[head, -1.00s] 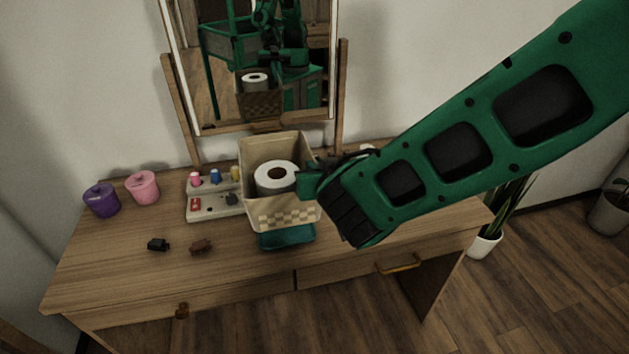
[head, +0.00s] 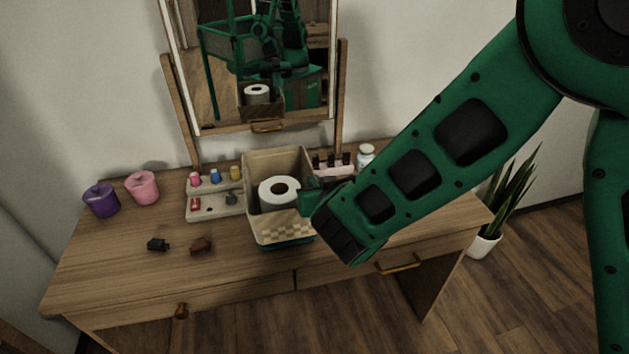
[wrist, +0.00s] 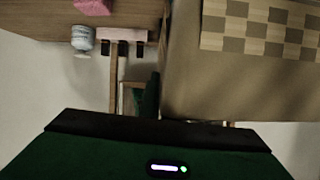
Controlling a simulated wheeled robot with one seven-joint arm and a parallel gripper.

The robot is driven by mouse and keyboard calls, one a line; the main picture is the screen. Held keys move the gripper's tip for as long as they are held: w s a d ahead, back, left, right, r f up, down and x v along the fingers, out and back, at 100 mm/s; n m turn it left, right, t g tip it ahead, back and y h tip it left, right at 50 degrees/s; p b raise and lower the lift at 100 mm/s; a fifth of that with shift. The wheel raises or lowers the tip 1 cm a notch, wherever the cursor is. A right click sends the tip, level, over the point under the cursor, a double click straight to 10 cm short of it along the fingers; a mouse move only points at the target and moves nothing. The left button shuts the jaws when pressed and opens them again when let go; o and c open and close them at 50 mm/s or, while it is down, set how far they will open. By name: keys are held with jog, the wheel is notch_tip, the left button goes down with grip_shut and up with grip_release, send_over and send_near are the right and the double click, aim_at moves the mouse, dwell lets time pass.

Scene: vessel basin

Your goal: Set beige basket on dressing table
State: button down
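The beige basket (head: 284,225), with a checkered band and a white paper roll (head: 279,190) inside, is upright over the front middle of the wooden dressing table (head: 130,275). My gripper (head: 307,200) is at the basket's right side and appears shut on its wall; the fingertips are hidden. In the wrist view the basket (wrist: 235,85) fills the upper right, with its checkered band at the top. Whether its bottom touches the table cannot be told.
A teal item (head: 290,244) shows under the basket's front edge. A nail-polish tray (head: 212,205) stands close left. Purple (head: 101,201) and pink (head: 143,187) pots are further left, with two small dark objects in front. A white jar (head: 366,155) is back right; a mirror (head: 250,60) stands behind.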

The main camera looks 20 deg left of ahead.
jog(key=shift+f, duration=0.25)
jog(key=c, duration=2)
grip_release()
jog(key=shift+r, duration=0.4)
jog(key=v, duration=1.2)
jog(key=shift+r, duration=0.25)
jog(key=shift+w+d, duration=0.1)
